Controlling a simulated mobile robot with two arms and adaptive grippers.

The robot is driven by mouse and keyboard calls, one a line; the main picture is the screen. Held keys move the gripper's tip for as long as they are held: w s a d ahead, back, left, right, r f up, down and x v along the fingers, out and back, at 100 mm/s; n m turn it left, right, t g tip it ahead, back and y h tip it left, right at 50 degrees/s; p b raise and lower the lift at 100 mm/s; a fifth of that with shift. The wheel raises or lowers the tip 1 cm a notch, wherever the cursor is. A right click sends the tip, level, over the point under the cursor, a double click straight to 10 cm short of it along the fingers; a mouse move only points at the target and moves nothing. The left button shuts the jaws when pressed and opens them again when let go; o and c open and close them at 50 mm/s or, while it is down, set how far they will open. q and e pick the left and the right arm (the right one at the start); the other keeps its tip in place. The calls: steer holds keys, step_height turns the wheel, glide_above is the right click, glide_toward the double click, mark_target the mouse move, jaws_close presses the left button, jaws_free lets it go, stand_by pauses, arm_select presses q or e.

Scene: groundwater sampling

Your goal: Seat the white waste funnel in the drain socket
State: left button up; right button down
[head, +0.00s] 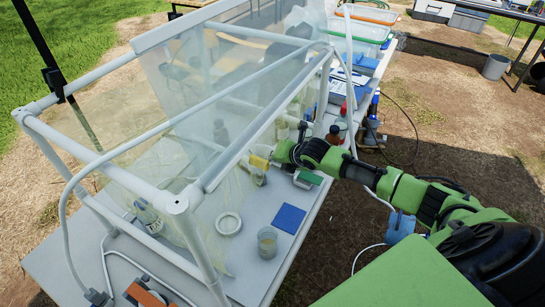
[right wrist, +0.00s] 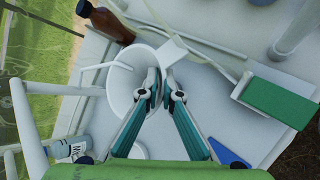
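The white waste funnel (right wrist: 122,88) shows in the right wrist view as a round white bowl. My right gripper (right wrist: 164,92) has its fingertips close together at the funnel's right edge, and a white tab rises just beyond them. It looks shut on that edge, though the contact is partly hidden by the fingers. In the head view my right gripper (head: 257,170) reaches in from the right, low over the table; the funnel is hard to make out there. A white ring (head: 228,223), which may be the drain socket, lies on the table. My left gripper is out of view.
A blue square (head: 290,218) and a clear beaker (head: 267,242) sit near the table's front. A green-topped block (right wrist: 278,102) is right of the gripper, and a brown bottle (right wrist: 105,20) is beyond the funnel. A white pipe frame (head: 180,203) with clear sheeting stands over the left side.

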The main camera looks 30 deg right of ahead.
steer(key=shift+p, duration=0.3)
stand_by(0.8)
steer(key=shift+f+b, duration=1.45)
steer(key=shift+f, duration=0.65)
steer(key=c, duration=2.2)
jaws_free()
steer(key=v, duration=1.2)
